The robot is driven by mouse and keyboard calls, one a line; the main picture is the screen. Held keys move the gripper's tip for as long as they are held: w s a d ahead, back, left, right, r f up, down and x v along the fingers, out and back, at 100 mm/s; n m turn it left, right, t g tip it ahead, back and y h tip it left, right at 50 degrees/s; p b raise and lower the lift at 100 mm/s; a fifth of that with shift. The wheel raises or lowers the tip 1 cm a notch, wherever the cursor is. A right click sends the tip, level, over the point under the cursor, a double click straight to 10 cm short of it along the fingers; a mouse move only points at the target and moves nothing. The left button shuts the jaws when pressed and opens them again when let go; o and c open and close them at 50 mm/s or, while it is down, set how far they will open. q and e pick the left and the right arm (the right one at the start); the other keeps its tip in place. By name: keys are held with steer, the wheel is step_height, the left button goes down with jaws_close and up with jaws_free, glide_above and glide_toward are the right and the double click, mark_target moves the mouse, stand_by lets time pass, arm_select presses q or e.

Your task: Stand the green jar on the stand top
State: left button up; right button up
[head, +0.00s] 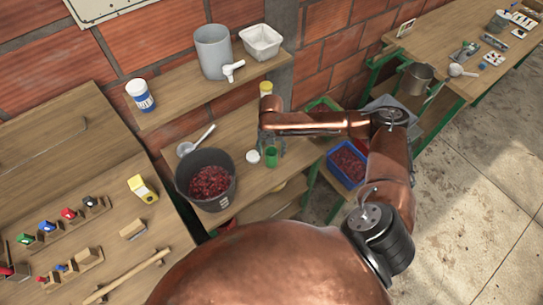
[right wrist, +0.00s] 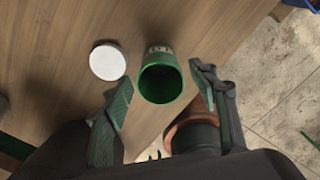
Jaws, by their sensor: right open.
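The green jar (head: 271,158) stands on the wooden table beside a round white lid (head: 253,156). In the right wrist view the jar (right wrist: 160,82) shows its open mouth and a pale label, with the lid (right wrist: 107,62) to its left. My right gripper (head: 272,140) is open and empty at the jar, fingers pointing down. In the wrist view its fingers (right wrist: 158,86) lie on either side of the jar, with gaps, so no grip shows. My left gripper is out of view. I cannot tell for sure which surface is the stand top.
A dark bucket of red cherries (head: 207,180) and a scoop (head: 196,140) are left of the jar. A wall shelf (head: 183,91) above holds several containers. A blue crate of cherries (head: 347,163) sits right, in a green frame. The floor at right is clear.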

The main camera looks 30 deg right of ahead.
step_height(320, 180, up, 7)
steer(key=shift+r, duration=0.2)
